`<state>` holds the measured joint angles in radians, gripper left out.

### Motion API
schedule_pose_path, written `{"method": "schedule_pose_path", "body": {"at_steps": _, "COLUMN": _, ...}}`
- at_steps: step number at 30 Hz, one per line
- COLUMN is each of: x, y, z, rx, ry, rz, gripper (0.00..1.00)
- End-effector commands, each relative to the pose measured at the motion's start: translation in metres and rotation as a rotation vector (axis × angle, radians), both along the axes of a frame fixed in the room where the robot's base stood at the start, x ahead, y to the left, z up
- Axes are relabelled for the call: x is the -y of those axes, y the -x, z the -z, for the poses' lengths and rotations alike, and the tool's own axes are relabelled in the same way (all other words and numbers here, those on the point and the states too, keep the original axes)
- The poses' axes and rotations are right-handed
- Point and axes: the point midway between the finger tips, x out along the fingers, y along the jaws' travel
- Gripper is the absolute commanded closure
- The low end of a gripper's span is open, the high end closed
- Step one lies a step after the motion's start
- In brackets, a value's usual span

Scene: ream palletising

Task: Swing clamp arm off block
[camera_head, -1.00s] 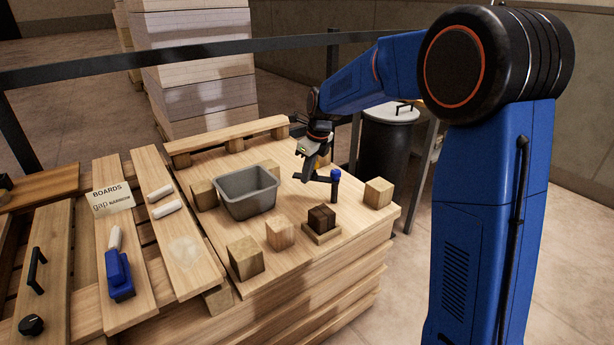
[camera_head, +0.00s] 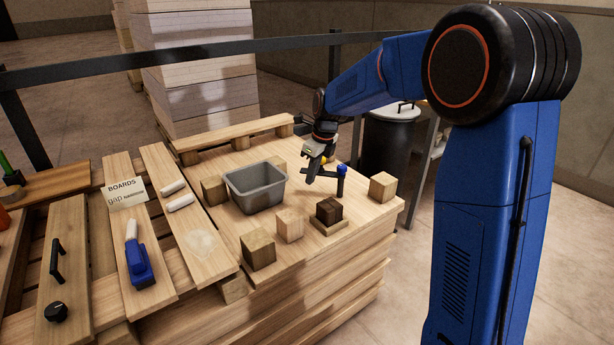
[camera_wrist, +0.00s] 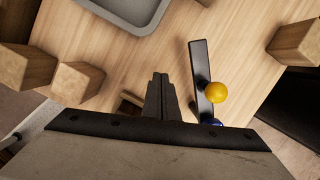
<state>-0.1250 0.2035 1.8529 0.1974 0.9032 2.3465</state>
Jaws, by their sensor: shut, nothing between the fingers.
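The clamp has a blue-topped post (camera_head: 341,180) and a dark flat arm (camera_head: 322,174) that reaches left from it. The arm also shows in the wrist view (camera_wrist: 201,70) with a yellow knob (camera_wrist: 215,92) on it. The dark brown block (camera_head: 328,211) sits on a small wooden base in front of the post. The clamp arm lies behind the block, not over it. My gripper (camera_head: 313,181) is shut and empty at the arm's free end. In the wrist view its fingers (camera_wrist: 160,78) point just left of the arm; I cannot tell if they touch it.
A grey bin (camera_head: 254,190) stands left of the clamp. Several wooden cubes surround it, including a pale one (camera_head: 289,225) and one right of the post (camera_head: 382,187). A barrier rail runs behind.

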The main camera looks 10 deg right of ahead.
Motion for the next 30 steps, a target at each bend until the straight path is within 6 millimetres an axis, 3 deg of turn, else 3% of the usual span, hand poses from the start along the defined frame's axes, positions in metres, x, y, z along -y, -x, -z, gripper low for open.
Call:
{"method": "schedule_pose_path", "body": {"at_steps": 19, "x": -0.009, "y": 0.019, "z": -0.083, "rx": 0.001, "ry": -0.001, "rz": 0.000, "gripper": 1.00}}
{"method": "schedule_pose_path", "body": {"at_steps": 30, "x": -0.010, "y": 0.022, "z": -0.097, "rx": -0.001, "ry": 0.000, "rz": 0.000, "gripper": 1.00}}
